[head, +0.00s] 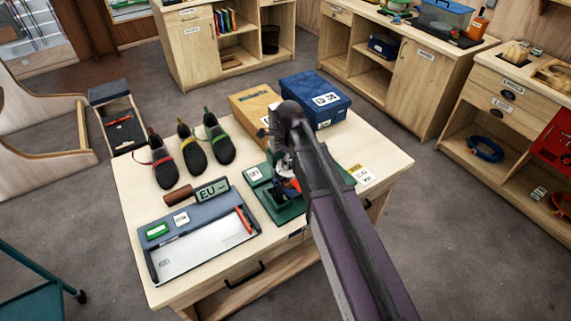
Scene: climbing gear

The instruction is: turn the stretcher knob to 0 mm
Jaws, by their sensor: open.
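A green base (287,214) lies on the pale workbench, to the right of the middle. A dark device with small red and blue parts stands on it and seems to be the stretcher; its knob and scale cannot be made out. My gripper (284,176) points down over this device, open, with its fingers mostly hidden by my arm and by dark clutter. I cannot tell whether it touches the knob. A small green-edged card (255,174) sits at the base's upper left.
Three dark climbing shoes (191,151) stand at the back left of the workbench (130,190). A tan box and a blue box (316,98) stand behind the device. A grey tray (195,255) and a brown-handled EU gauge (211,190) lie left. Cabinets line the back.

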